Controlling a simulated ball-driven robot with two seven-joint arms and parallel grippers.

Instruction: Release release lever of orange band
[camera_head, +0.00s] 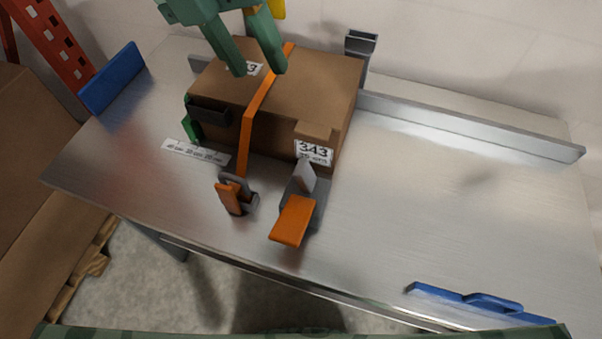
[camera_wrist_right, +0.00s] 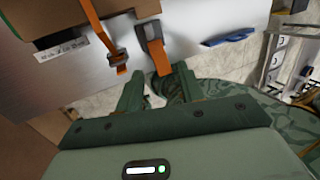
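An orange band (camera_head: 250,110) runs over a brown carton (camera_head: 305,85) and down its front to a grey buckle with an orange piece (camera_head: 229,197) on the metal table. Right of it, a grey bracket carries an orange lever-like paddle (camera_head: 293,220), tilted toward the front. Which orange piece is the release lever is not certain. In the right wrist view, the buckle (camera_wrist_right: 117,58) and paddle (camera_wrist_right: 159,57) lie beyond my fingers.
A metal rail (camera_head: 470,125) runs along the table's back right. A blue plate (camera_head: 112,77) stands at the left edge, and a blue handle-like part (camera_head: 465,297) is at the front right. The table's right half (camera_head: 450,205) is clear.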

